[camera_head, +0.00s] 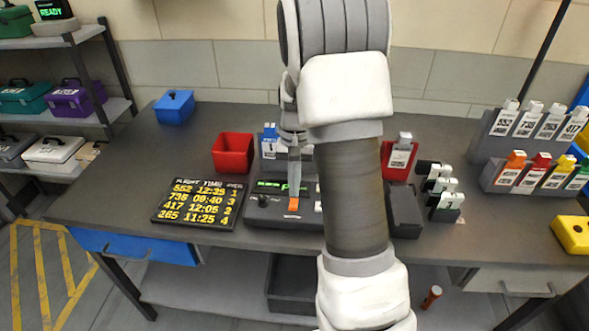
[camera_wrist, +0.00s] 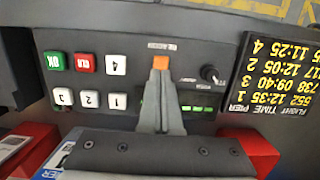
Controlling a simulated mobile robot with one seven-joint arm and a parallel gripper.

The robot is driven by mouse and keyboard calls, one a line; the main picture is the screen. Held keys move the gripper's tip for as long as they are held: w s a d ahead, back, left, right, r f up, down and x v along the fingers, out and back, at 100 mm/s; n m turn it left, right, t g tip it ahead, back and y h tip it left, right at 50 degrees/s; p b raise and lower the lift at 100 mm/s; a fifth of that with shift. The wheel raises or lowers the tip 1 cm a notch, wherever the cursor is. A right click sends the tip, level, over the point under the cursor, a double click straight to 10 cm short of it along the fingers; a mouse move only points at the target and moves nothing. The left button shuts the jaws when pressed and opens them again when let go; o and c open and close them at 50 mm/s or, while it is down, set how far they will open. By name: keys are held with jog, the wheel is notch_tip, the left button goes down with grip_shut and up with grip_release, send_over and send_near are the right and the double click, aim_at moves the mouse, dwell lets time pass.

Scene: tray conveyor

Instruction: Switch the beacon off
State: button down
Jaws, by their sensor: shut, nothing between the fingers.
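A dark control panel (camera_head: 262,222) lies on the table. On it is a small orange switch (camera_head: 294,204), which also shows in the wrist view (camera_wrist: 161,62), beside small print too blurred to read surely. My gripper (camera_head: 294,183) points down at the orange switch, its fingers closed together and empty. In the wrist view the fingertips (camera_wrist: 160,74) are right at the edge of the switch; I cannot tell whether they touch. I see no separate beacon lamp that I can name. My arm hides the panel's right part in the head view.
The panel also has a black knob (camera_wrist: 211,74), white number keys (camera_wrist: 116,65), a red key (camera_wrist: 87,63) and a green key (camera_wrist: 54,61). A flight board (camera_head: 201,203) lies to the left. A red bin (camera_head: 233,153) stands behind; card racks (camera_head: 530,125) stand at right.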

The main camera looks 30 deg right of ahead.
aim_at(294, 204)
jog(key=shift+s+a+f, duration=0.1)
jog(key=shift+f, duration=0.65)
jog(key=shift+s+a+f, duration=0.1)
jog(key=shift+f, duration=0.6)
